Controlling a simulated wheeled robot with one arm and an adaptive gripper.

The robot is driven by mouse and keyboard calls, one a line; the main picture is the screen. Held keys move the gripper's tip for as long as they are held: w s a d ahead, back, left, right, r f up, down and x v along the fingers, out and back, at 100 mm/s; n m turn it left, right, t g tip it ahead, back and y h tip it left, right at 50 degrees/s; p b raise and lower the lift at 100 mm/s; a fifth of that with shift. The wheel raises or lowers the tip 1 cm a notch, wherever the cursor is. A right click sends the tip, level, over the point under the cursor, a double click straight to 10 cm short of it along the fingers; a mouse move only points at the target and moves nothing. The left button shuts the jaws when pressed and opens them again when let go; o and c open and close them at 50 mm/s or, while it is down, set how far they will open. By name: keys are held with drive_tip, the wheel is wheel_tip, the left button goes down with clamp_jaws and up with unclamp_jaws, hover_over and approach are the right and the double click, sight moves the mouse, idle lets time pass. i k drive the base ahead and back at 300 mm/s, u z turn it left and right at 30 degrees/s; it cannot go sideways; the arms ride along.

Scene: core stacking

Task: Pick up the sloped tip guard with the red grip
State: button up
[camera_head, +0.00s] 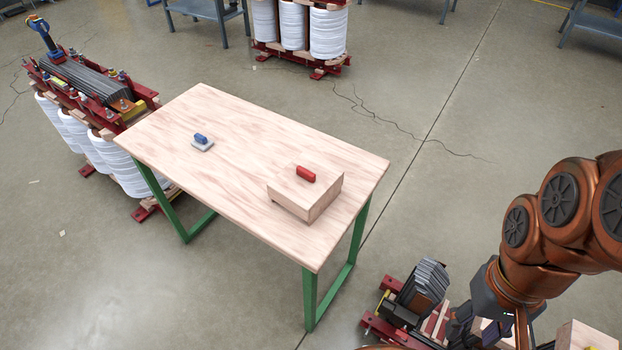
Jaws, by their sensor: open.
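A pale wood-coloured block (290,192) with a red grip (306,174) on top rests near the right end of the table. It looks like the tip guard with the red grip; its top looks slightly tilted, but I cannot tell how much it slopes. My gripper (478,325) is low at the lower right, off the table and well apart from the block. Its dark fingers are partly lost against the clutter behind, and I see nothing held in them.
The wooden table (235,120) has green legs. A small grey plate with a blue grip (201,139) sits on its left half. A red-framed transformer (95,95) stands close to the left edge. Dark stacked parts (420,290) lie at the lower right. The tabletop's middle is clear.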

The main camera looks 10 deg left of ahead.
sight(307, 185)
drive_tip(key=u, duration=0.5)
drive_tip(key=k, duration=0.55)
drive_tip(key=u, duration=1.45)
drive_tip(key=i, duration=0.85)
drive_tip(key=z, duration=0.15)
